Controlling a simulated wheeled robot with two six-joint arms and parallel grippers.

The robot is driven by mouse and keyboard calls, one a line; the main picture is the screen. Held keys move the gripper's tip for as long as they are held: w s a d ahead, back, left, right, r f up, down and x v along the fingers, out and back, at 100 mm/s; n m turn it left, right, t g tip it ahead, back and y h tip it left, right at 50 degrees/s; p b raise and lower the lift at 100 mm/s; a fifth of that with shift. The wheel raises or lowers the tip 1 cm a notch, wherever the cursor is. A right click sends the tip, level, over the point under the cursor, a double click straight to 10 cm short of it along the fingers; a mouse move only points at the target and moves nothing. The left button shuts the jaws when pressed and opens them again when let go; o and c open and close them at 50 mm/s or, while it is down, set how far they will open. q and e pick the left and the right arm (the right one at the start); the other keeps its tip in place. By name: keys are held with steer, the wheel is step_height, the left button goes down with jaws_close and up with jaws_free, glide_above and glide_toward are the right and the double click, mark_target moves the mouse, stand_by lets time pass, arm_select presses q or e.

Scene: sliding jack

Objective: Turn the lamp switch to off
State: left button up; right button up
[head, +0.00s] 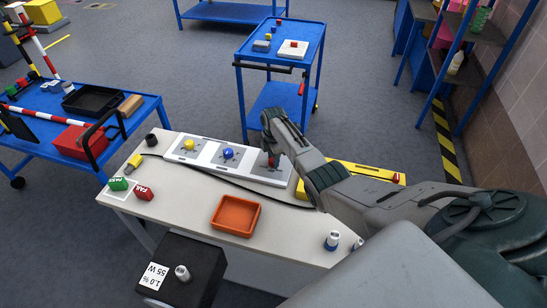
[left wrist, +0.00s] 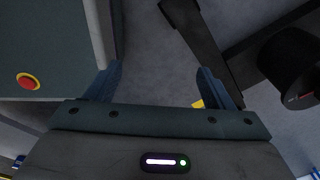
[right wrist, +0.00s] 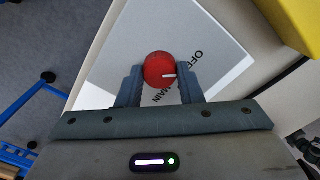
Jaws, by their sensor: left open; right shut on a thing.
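A white switch panel (head: 206,158) lies on the table with a yellow knob (head: 189,144), a blue knob (head: 228,153) and a red knob (head: 271,161) in a row. My right gripper (right wrist: 160,82) is shut on the red knob (right wrist: 158,67), with one finger on each side. The knob's white mark points to the right in the right wrist view. Printed letters beside it read "OFF" and "MAIN", partly covered. Which knob is the lamp's cannot be read here. My left gripper (left wrist: 158,85) is open and empty above the floor.
A black cable crosses the tabletop. Blue carts (head: 245,52) stand beyond it.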

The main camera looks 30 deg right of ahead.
steer(key=shift+r+n, duration=0.1)
steer(key=shift+n, duration=0.3)
steer(key=o, duration=1)
step_height(320, 180, up, 11)
steer(key=shift+f+b, duration=0.15)
steer(key=shift+b, duration=0.45)
